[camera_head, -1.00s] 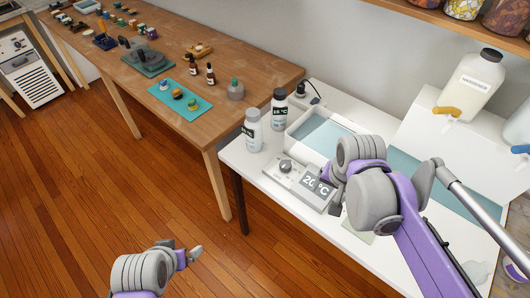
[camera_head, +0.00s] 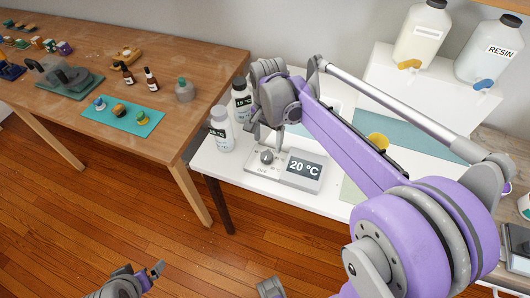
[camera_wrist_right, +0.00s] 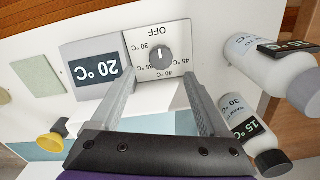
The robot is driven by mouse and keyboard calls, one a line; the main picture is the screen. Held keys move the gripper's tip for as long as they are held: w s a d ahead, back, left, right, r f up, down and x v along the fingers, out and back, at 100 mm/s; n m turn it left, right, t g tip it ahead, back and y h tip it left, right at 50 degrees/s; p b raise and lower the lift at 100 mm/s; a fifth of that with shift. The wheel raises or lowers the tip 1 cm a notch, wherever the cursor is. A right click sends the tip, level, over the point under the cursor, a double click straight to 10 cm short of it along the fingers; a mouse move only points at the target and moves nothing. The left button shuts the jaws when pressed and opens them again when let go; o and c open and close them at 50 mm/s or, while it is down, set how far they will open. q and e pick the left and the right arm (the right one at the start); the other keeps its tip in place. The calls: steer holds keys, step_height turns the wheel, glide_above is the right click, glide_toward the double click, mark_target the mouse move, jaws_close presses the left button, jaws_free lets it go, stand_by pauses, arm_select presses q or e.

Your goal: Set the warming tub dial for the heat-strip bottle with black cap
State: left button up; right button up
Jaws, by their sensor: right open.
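The dial (camera_head: 267,157) is a grey knob on the tub's control panel, beside a display (camera_head: 304,168) reading 20 °C. In the right wrist view the dial (camera_wrist_right: 160,55) has its light mark toward OFF, with temperature marks around it. My right gripper (camera_wrist_right: 158,88) is open and empty, its fingertips just short of the dial on either side. The black-capped bottle (camera_head: 241,100) stands behind the panel; in the wrist view this bottle (camera_wrist_right: 243,122) has a strip reading 15 °C and a label with 30 °C. My left gripper (camera_head: 148,271) is low over the floor, its jaw gap unclear.
A grey-capped bottle (camera_head: 221,132) with its own strip stands close left of the panel. The tub is mostly hidden by my right arm. A hardener jug (camera_head: 421,35) and resin jug (camera_head: 490,52) stand at the back right. A wooden table (camera_head: 180,122) is on the left.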

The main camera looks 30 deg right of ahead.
mark_target(267, 155)
step_height(267, 155, down, 7)
steer(key=shift+f, duration=0.1)
steer(key=shift+w, duration=0.1)
jaws_close()
stand_by(0.5)
